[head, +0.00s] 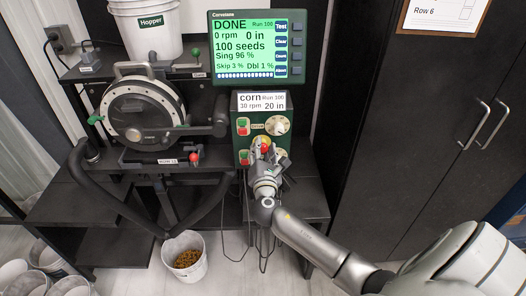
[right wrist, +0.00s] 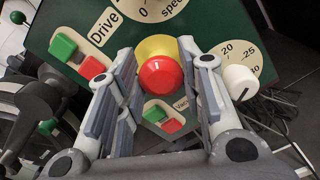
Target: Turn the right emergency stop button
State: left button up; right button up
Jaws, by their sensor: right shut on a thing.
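The right emergency stop button (right wrist: 161,77) is a round red knob on a yellow base, on the dark green control panel (right wrist: 205,20). In the head view this button (head: 264,142) shows only in part, behind my right gripper (head: 264,155). In the right wrist view the two fingers of my right gripper (right wrist: 158,95) stand on either side of the red knob and are shut on it. Another red stop button (head: 194,157) sits to the left, on the front of the seed meter stand. My left gripper is not in view.
The panel carries green and red push buttons (head: 242,126) and white dials (head: 277,125) close to my fingers. A display (head: 257,47) reading DONE stands above. The round seed meter (head: 140,110) is at left. A bucket of seeds (head: 185,256) stands on the floor. A dark cabinet (head: 420,110) fills the right.

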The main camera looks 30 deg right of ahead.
jog(key=shift+r, duration=0.15)
jog(key=o, duration=0.7)
jog(key=shift+w, duration=0.1)
jog(key=o, duration=0.3)
jog(key=shift+d, duration=0.1)
jog(key=v, duration=1.2)
